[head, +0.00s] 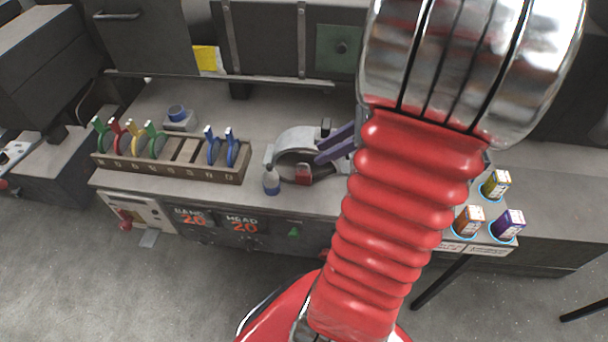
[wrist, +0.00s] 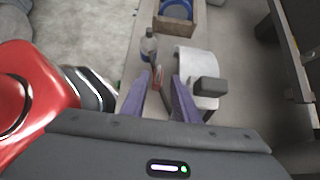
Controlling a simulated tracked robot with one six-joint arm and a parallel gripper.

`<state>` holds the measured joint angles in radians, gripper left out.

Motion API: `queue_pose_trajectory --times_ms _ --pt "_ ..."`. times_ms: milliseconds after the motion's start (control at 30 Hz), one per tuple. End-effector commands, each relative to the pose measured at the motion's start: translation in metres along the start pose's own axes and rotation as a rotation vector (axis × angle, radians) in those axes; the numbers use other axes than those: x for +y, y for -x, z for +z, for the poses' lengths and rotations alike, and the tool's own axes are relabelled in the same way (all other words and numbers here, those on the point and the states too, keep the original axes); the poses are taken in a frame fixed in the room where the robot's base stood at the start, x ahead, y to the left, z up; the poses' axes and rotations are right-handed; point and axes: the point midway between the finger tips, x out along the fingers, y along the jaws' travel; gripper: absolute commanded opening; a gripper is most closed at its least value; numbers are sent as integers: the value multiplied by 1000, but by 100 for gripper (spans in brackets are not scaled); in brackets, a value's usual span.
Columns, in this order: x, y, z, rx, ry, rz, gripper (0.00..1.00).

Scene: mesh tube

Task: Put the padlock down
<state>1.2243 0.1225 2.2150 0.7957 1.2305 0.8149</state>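The red padlock (head: 303,174) is at the front of the bench, before the curved grey machine and right of a small bottle. In the wrist view the padlock (wrist: 158,76) shows as a narrow red shape between the purple fingertips, closer to the left one. My gripper (head: 319,150) has two purple fingers reaching in from the right, just above and right of the padlock. In the wrist view my gripper (wrist: 160,77) is open, with a clear gap between its fingers. The padlock appears to rest on the bench; its contact with the surface is not clear.
A bottle (head: 271,181) stands close left of the padlock. The curved machine (head: 296,138) stands behind. A wooden rack (head: 170,169) of coloured discs lies left. Several small boxes, one orange (head: 468,221), stand at the right. Bench space behind the rack is fairly clear.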

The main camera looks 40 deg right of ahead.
Motion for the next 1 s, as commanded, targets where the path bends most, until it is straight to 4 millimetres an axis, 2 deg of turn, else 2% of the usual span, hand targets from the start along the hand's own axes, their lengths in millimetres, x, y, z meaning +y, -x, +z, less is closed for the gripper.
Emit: queue_pose_trajectory --times_ms 33,200,667,1000 --pt "1 -9 0 0 0 4 28" --pt "1 -30 0 -1 0 2 28" --pt "0 -36 0 0 0 0 28" --pt "1 -75 -3 0 1 2 28"
